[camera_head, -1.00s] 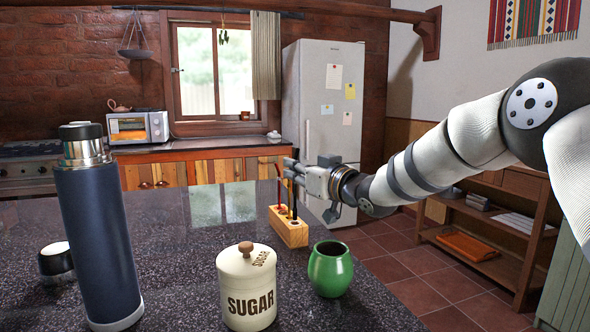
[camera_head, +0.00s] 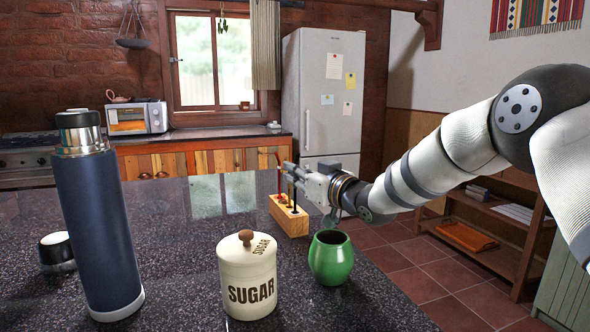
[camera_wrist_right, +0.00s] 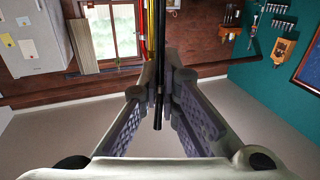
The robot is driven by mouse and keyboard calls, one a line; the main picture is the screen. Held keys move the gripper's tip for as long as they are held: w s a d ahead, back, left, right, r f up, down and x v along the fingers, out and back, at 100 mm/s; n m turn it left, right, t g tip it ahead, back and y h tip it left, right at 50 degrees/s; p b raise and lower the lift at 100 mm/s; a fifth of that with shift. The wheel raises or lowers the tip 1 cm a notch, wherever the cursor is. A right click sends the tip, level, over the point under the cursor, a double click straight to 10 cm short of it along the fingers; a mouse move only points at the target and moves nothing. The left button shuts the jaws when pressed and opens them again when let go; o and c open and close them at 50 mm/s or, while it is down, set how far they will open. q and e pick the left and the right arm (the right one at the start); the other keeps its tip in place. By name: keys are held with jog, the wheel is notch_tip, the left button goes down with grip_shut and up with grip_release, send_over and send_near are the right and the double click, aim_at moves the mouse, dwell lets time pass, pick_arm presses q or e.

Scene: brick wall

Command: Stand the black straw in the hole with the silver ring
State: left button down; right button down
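A wooden block (camera_head: 290,220) with several straws stands on the dark counter, just left of and behind the green cup. My right gripper (camera_head: 288,172) is over the block, its fingers pointing left. In the right wrist view the fingertips (camera_wrist_right: 163,82) close in on the black straw (camera_wrist_right: 159,105), which runs between them. In the head view the black straw (camera_head: 294,196) hangs down from the fingers to the block's top; I cannot tell whether its lower end is in a hole. A red straw (camera_head: 279,172) leans beside it. The silver ring is too small to make out. My left gripper is out of view.
A green cup (camera_head: 331,260) stands close to the block, under my right wrist. A sugar jar (camera_head: 247,280) and a tall blue flask (camera_head: 98,220) stand in front and to the left. A small lidded cup (camera_head: 57,250) is at far left. The counter behind is clear.

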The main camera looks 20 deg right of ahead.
jog(key=shift+f, duration=0.9)
jog(key=c, duration=1.7)
grip_release()
jog(key=v, duration=1.2)
